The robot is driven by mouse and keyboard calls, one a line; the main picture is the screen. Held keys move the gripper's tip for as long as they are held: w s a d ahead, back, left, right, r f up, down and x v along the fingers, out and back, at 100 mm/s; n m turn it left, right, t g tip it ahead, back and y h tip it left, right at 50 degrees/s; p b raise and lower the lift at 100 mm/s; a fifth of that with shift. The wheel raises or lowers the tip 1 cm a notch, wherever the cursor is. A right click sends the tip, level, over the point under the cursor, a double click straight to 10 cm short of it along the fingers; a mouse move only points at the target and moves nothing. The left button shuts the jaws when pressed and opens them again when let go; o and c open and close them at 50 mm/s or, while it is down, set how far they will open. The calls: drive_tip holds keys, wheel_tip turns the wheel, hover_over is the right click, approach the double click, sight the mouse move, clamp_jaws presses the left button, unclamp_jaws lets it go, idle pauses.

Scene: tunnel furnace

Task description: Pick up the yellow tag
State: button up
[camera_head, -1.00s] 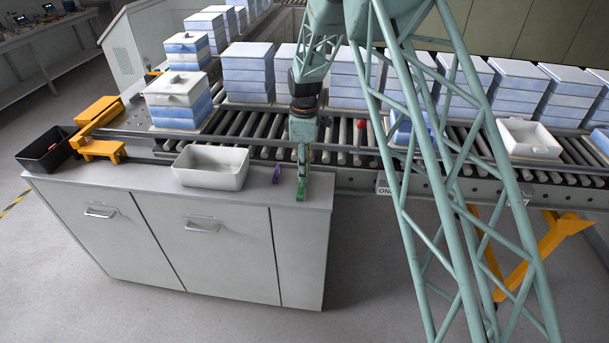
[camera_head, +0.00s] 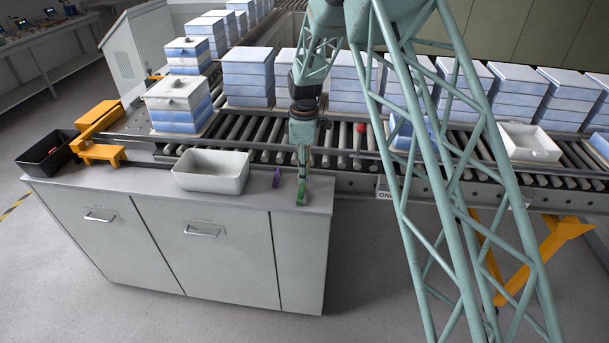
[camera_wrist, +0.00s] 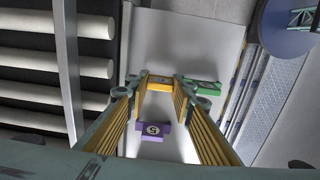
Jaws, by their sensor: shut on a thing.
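In the wrist view the yellow tag (camera_wrist: 160,83) sits between the tips of my gripper (camera_wrist: 160,86), with a finger on each side. My gripper is shut on it. In the head view my gripper (camera_head: 302,178) points down at the right end of the grey cabinet top, and the yellow tag cannot be made out there. The height of the tag above the top is hard to tell.
A purple tag (camera_wrist: 152,131) and a green tag (camera_wrist: 206,87) lie close by on the cabinet top (camera_head: 125,181). A white tray (camera_head: 211,183) stands to the left, a black bin (camera_head: 44,164) farther left. A roller conveyor with stacked boxes (camera_head: 248,75) runs behind.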

drive_tip(key=shift+r, duration=4.7)
drive_tip(key=shift+d, duration=0.1)
